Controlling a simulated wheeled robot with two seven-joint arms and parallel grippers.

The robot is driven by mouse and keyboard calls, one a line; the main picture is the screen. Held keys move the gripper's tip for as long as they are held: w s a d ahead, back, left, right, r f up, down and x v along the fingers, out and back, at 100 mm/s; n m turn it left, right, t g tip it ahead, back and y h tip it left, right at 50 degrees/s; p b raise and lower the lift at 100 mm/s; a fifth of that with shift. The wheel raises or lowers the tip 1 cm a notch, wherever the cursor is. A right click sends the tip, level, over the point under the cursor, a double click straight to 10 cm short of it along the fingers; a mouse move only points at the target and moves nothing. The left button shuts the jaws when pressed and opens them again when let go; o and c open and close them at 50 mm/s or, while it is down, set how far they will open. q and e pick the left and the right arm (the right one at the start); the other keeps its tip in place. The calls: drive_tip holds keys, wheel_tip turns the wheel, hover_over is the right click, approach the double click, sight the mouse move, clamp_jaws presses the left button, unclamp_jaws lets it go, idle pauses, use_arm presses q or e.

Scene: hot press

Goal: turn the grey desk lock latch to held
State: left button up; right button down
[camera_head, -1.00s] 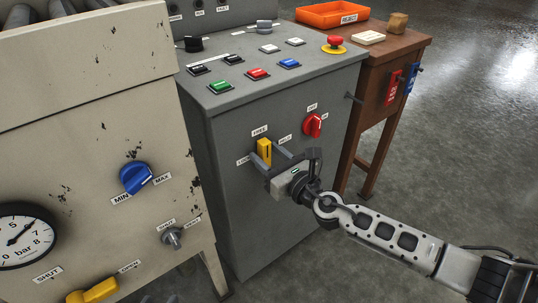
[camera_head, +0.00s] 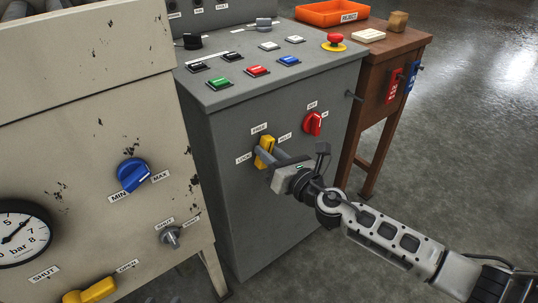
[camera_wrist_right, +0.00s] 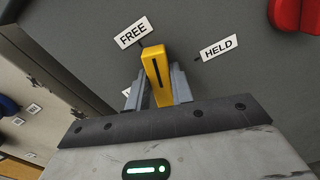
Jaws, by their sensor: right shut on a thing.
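The yellow latch (camera_head: 266,145) is on the front of the grey desk, with labels FREE (camera_head: 259,128), HELD (camera_head: 285,138) and LOCK (camera_head: 244,158) around it. My right gripper (camera_head: 266,157) is shut on the latch, one finger on each side. In the right wrist view the latch (camera_wrist_right: 157,75) stands between the gripper's fingers. Its upper end points between FREE (camera_wrist_right: 132,32) and HELD (camera_wrist_right: 219,47), nearer FREE. The LOCK label is mostly hidden there behind a finger. My left gripper is not in view.
A red knob (camera_head: 313,123) is on the desk front, above and right of the latch. Buttons and a red emergency stop (camera_head: 335,42) are on the desk top. The cream press (camera_head: 90,150) stands close on the left. Open floor lies to the right.

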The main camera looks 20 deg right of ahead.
use_arm(q)
wheel_tip(320, 180, up, 2)
drive_tip(key=shift+s+a+p, duration=0.15)
drive_tip(key=shift+p, duration=0.45)
use_arm(e)
drive_tip(key=m, duration=0.9)
drive_tip(key=d+f+m, duration=0.1)
drive_tip(key=m, duration=0.4)
drive_tip(key=shift+w+f+m, duration=0.1)
drive_tip(key=shift+w+m, duration=0.05)
drive_tip(key=shift+m, duration=0.15)
use_arm(q)
drive_tip(key=shift+t, duration=0.3)
use_arm(e)
drive_tip(key=c, duration=1.2)
unclamp_jaws()
